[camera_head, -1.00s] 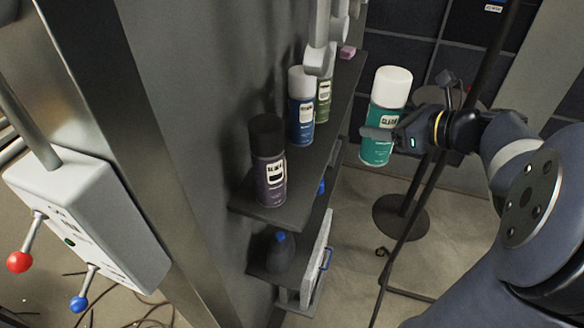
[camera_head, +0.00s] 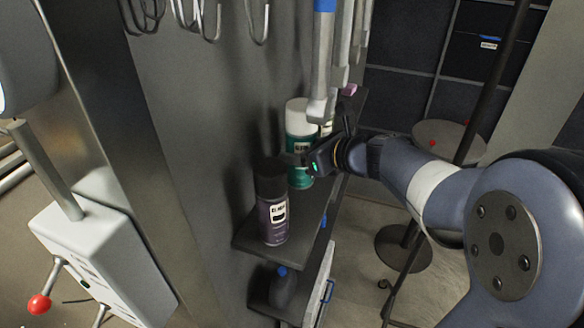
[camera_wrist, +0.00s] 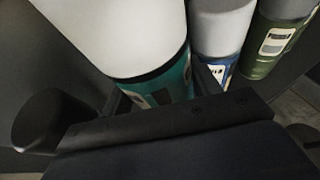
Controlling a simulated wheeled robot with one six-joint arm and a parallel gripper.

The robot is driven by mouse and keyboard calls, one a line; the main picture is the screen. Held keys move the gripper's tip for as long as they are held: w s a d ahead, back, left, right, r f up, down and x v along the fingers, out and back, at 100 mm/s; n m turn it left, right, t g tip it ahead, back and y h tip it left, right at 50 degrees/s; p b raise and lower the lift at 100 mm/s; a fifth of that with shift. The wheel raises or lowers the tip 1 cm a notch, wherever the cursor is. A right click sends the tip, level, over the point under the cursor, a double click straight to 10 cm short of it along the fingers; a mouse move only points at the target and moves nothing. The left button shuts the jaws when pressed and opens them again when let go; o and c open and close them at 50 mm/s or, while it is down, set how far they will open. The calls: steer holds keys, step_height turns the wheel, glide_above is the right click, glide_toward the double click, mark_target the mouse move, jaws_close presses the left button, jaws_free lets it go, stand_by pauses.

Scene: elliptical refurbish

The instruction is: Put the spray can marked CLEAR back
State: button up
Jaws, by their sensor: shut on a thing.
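My gripper (camera_head: 306,160) is shut on the teal spray can with a white cap (camera_head: 298,121), held upright at the upper shelf (camera_head: 312,213). I cannot tell whether its base touches the shelf. Its label is partly covered now. A purple can with a black cap (camera_head: 273,214) stands on the shelf in front of it. In the wrist view, the held can's white cap (camera_wrist: 125,38) is close, with a blue can (camera_wrist: 220,30) and a green can (camera_wrist: 268,48) to the right. The head view hides the blue can behind the held one.
Grey-handled tools (camera_head: 322,65) hang just above and behind the held can. Empty hooks (camera_head: 205,20) are on the wall panel. A dark bottle (camera_head: 284,290) stands on the lower shelf. A round-topped stand (camera_head: 440,136) is at right; a white control box (camera_head: 95,258) is at left.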

mark_target(292, 173)
steer(key=shift+w+a+r, duration=0.1)
steer(key=shift+w+a, duration=0.1)
steer(key=shift+a, duration=0.3)
steer(key=shift+w+a, duration=0.15)
steer(key=shift+a, duration=0.3)
steer(key=f, duration=0.3)
steer(key=shift+d, duration=0.25)
step_height(292, 173, down, 4)
steer(key=shift+r+b, duration=0.1)
steer(key=shift+b, duration=0.25)
steer(key=shift+w+a+f, duration=0.1)
steer(key=shift+a+f, duration=0.1)
steer(key=shift+a, duration=0.2)
steer(key=shift+f, duration=0.1)
steer(key=shift+f, duration=0.15)
steer(key=o, duration=1.2)
steer(key=shift+o, duration=0.2)
